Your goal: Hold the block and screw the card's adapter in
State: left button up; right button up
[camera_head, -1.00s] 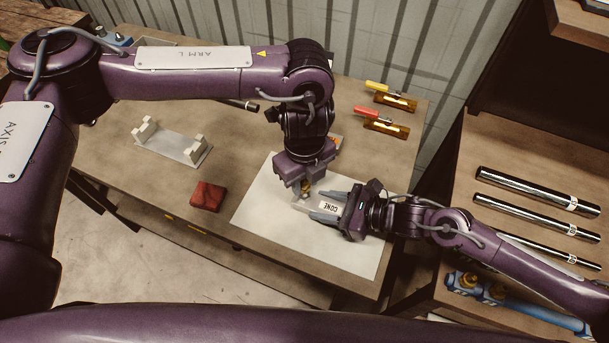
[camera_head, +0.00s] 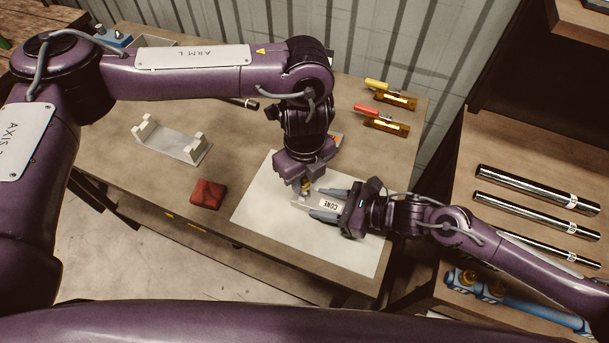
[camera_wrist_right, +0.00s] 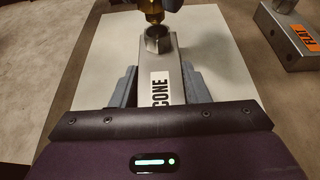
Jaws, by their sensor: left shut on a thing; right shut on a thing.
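A grey metal block with a white label reading CONE (camera_wrist_right: 160,78) is held between the grey fingers of my right gripper (camera_wrist_right: 160,92). In the head view the block (camera_head: 327,204) lies over the white mat, with the right gripper (camera_head: 328,205) shut on its sides. A round socket (camera_wrist_right: 158,38) faces up at the block's far end. My left gripper (camera_head: 305,184) points down above that end, shut on a brass adapter (camera_wrist_right: 154,12). The adapter's narrow tip is at the socket's mouth; I cannot tell how far it sits inside.
A second block with an orange FLAT label (camera_wrist_right: 307,38) stands right of the mat in the wrist view. A white mat (camera_head: 255,215) lies under the work. A red block (camera_head: 208,194), grey cradle (camera_head: 172,143) and two screwdrivers (camera_head: 386,125) lie apart on the table.

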pick_arm(q)
jog(key=shift+f, duration=0.7)
dwell(0.5)
